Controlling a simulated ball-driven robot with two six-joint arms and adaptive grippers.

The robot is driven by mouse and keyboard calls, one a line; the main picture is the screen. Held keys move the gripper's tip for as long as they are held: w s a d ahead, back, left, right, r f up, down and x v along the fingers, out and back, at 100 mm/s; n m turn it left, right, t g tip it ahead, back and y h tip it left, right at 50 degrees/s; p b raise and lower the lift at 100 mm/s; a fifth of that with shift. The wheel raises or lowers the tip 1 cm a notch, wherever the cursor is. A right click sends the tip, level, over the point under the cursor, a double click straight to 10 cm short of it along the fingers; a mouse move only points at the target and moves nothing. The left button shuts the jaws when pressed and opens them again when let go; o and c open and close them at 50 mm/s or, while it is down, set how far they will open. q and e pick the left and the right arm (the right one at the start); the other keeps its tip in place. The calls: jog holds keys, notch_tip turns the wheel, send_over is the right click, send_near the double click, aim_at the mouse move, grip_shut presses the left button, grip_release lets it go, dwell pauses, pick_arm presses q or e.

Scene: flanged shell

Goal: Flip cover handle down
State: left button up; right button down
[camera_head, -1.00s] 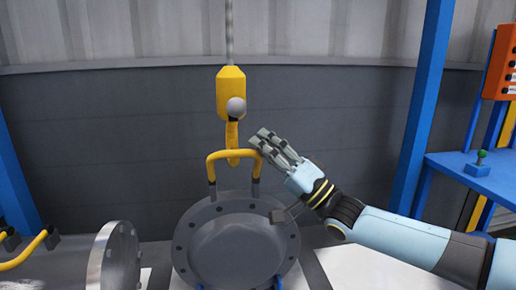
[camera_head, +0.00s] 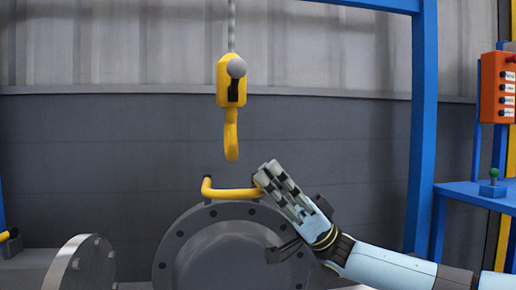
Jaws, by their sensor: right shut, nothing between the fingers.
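My left gripper is not in view.
A second flange disc (camera_head: 75,265) stands at the lower left. A blue frame post (camera_head: 423,130) and a blue table (camera_head: 475,190) with a green-knobbed joystick (camera_head: 493,176) stand at right. An orange button box (camera_head: 497,88) hangs above the table. The grey wall fills the back.

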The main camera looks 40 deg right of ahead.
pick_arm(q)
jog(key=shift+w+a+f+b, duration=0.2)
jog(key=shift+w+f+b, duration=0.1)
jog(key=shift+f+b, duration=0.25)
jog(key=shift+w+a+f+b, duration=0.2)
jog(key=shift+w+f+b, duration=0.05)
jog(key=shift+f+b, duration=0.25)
pick_arm(e)
jog(key=shift+s+f+n+g+y, duration=0.1)
jog(key=shift+f+n+g+y, duration=0.25)
jog(key=shift+n+g, duration=0.65)
jog(key=shift+s+f+n+g+y, duration=0.1)
jog(key=shift+f+n+g+y, duration=0.25)
jog(key=shift+n+g, duration=0.65)
jog(key=shift+f, duration=0.1)
